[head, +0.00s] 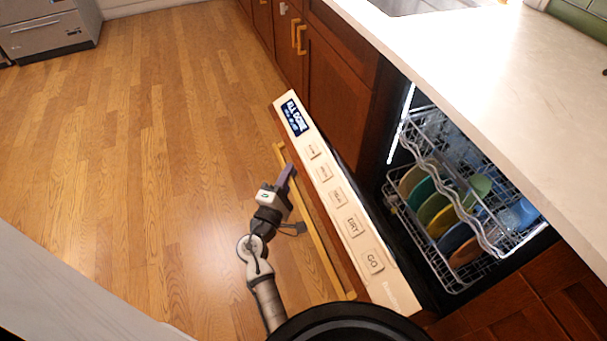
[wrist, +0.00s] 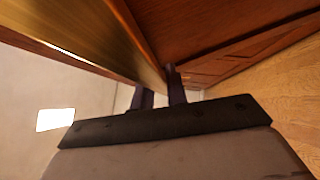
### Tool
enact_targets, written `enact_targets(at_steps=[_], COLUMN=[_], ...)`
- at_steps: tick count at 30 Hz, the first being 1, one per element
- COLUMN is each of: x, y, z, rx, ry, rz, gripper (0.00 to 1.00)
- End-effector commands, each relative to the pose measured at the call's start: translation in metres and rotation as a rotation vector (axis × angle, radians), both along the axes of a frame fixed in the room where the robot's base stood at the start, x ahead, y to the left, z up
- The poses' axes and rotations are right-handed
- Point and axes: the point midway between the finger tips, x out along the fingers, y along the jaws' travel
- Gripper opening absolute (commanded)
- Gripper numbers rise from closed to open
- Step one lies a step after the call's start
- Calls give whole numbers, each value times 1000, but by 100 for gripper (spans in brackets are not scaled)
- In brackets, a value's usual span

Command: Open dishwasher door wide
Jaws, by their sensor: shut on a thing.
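The dishwasher door (head: 330,205) is partly open and tilted out from the bay, its control strip with a lit display and several buttons facing up. A long gold handle bar (head: 318,245) runs along its outer side. My gripper (head: 287,173) is at the handle toward its far end, shut on it. In the wrist view the two dark fingers (wrist: 159,98) meet the gold bar (wrist: 95,38) beside the red-brown door panel (wrist: 215,35); the exact contact is partly hidden. Behind the door, the racks (head: 440,170) show inside the dishwasher.
Several coloured plates (head: 437,215) stand in the lower rack. The pale countertop (head: 500,70) overhangs the bay at the right. Wooden cabinets (head: 335,85) with gold handles continue beyond the door. The wooden floor (head: 150,150) left of the door is clear.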

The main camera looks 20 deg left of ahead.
Motion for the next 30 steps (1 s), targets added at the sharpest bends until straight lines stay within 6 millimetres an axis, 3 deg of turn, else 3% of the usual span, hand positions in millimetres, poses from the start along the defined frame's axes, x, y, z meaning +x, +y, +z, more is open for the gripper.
enact_targets(at_steps=[1, 4, 18, 19, 24, 30], x=[-6, -13, -20, -20, -20, -19], y=[9, 16, 21, 21, 20, 19], z=[-16, -21, -20, -20, -20, -19], rx=[-9, -21, -33, -33, -33, -32], ry=[-3, -17, -33, -33, -34, -34], rz=[14, 14, 9, 9, 6, 3], gripper=[0, 0, 0, 16, 36, 36])
